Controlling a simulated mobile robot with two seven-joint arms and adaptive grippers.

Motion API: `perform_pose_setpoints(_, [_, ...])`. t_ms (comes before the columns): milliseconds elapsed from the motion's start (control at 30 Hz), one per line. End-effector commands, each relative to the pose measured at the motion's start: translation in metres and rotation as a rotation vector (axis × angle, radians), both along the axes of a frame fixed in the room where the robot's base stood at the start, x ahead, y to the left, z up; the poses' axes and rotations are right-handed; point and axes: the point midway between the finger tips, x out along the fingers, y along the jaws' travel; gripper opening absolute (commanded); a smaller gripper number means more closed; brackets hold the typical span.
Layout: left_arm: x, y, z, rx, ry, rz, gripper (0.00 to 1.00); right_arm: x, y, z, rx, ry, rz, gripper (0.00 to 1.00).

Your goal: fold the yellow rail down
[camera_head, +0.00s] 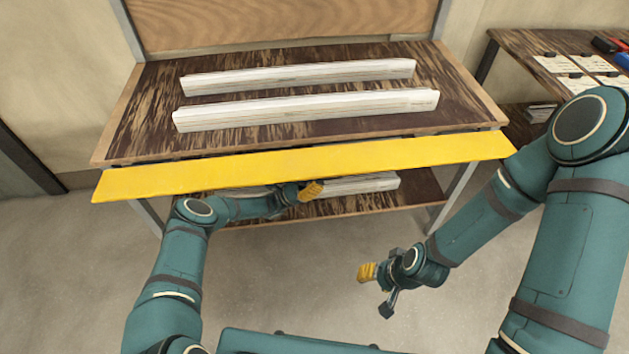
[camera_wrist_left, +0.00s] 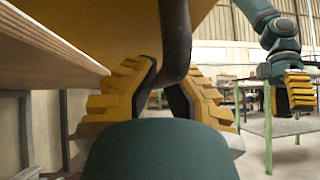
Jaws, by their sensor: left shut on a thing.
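The yellow rail (camera_head: 300,166) is a long flat bar running along the whole front edge of the bench (camera_head: 120,137). Its broad face shows in the head view, and part of it fills the top of the left wrist view (camera_wrist_left: 100,25). My left gripper (camera_head: 312,190) is below the rail's front edge, near its middle. In the left wrist view, its ribbed yellow fingers (camera_wrist_left: 160,103) are shut around a dark bar (camera_wrist_left: 176,45) beneath the rail. My right gripper (camera_head: 375,285) hangs in free air in front of the bench; its finger gap is unclear.
Two long white profiles (camera_head: 300,75) (camera_head: 305,109) lie on the bench top. Another white profile (camera_head: 355,184) lies on the lower shelf (camera_head: 400,198). A side table (camera_head: 515,48) with cards and tools stands at the right. The floor (camera_head: 290,285) in front is clear.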

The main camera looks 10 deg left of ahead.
Motion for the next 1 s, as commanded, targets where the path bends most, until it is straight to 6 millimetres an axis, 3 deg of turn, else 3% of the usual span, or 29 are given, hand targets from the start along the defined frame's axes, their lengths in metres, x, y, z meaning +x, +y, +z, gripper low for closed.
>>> perform_pose_setpoints(767, [0.0051, -0.0004, -0.0042, 0.022, -0.088, 0.001, 0.0, -0.0002, 0.0002, 0.0002, 0.0, 0.0, 0.0, 0.47])
perform_pose_setpoints(800, [0.0051, -0.0004, -0.0042, 0.022, -0.088, 0.001, 0.17, -0.0002, 0.0001, 0.0002, 0.0, 0.0, 0.0, 0.47])
perform_pose_setpoints(867, [0.0051, -0.0004, -0.0042, 0.022, -0.088, 0.001, 0.38, -0.0002, 0.0001, 0.0002, 0.0, 0.0, 0.0, 0.47])
perform_pose_setpoints(1000, [0.0047, -0.0003, -0.005, 0.023, -0.087, 0.0, 0.41, -0.0002, 0.0001, 0.0001, 0.0, 0.0, 0.0, 0.47])
